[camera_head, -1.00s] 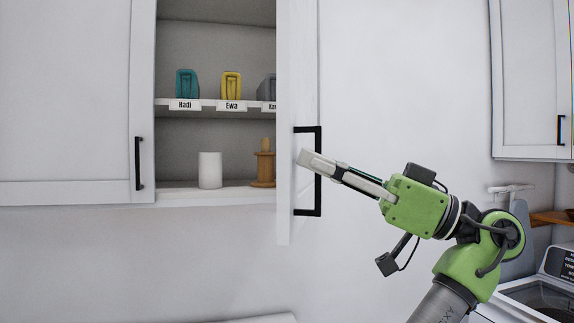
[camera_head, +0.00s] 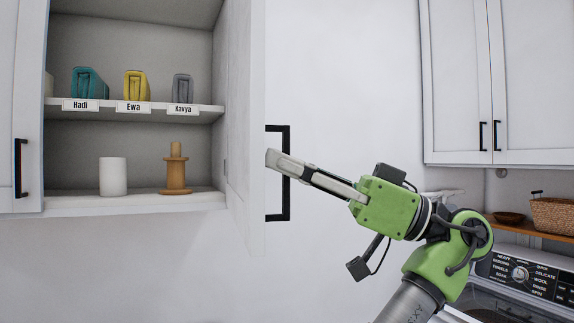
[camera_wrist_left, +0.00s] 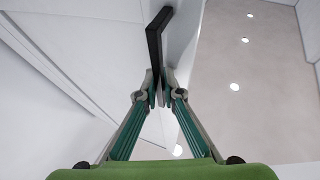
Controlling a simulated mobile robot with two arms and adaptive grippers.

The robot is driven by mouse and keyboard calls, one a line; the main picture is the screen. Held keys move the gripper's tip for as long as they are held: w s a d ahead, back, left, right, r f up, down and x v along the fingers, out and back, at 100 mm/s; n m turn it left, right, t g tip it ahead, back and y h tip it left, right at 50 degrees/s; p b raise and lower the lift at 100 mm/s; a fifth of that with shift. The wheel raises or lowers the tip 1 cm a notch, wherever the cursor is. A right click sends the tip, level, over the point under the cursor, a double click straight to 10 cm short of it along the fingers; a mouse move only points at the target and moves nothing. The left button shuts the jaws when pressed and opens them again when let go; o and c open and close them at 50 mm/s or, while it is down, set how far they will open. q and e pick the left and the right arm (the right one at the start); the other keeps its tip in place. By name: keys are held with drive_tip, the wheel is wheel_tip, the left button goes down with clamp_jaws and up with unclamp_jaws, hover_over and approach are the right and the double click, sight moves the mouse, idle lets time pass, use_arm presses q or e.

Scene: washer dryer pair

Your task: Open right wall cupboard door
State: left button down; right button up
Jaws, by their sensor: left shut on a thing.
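The right cupboard door (camera_head: 239,110) stands wide open from the wall cupboard (camera_head: 135,208), jutting outward so its inner face shows. Its black bar handle (camera_head: 287,200) is on the door's outer side near the free edge. My left gripper (camera_head: 273,160) is at the handle, with its fingers reaching across the bar. In the left wrist view, the fingertips (camera_wrist_left: 160,84) are closed on the lower part of the black handle (camera_wrist_left: 154,48). My right gripper is in neither view.
Inside the cupboard are teal (camera_head: 88,83), yellow (camera_head: 137,86) and grey (camera_head: 182,89) items above name labels, a white cylinder (camera_head: 113,176) and a wooden spool (camera_head: 176,172). The left door (camera_head: 20,110) is shut. Another cupboard (camera_head: 505,80) and a washing machine (camera_head: 530,275) are at right.

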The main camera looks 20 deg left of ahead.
use_arm(q)
drive_tip(key=c, duration=2.2)
unclamp_jaws()
drive_tip(key=shift+s+r, duration=0.1)
wheel_tip(320, 180, up, 10)
drive_tip(key=shift+f, duration=0.1)
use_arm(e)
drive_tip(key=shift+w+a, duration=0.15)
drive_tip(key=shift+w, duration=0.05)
